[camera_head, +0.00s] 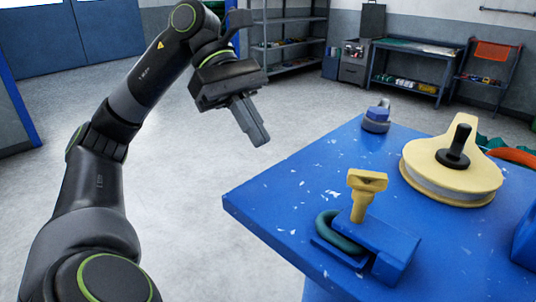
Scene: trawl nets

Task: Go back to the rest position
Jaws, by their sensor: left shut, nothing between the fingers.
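My left gripper (252,126) is shut and empty. It hangs in the air over the grey floor, to the left of the blue table (285,205) and clear of its edge. My left arm comes in from the lower left and rises to the top of the view before bending down to the gripper. My right gripper is not in this view.
On the table stand a blue block with a dark green ring and a yellow handle (362,196), a yellow reel (455,183) with a black knob, and a small blue piece with a grey shackle (377,118). Shelves (290,45) and a workbench (410,75) stand behind. The floor is clear.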

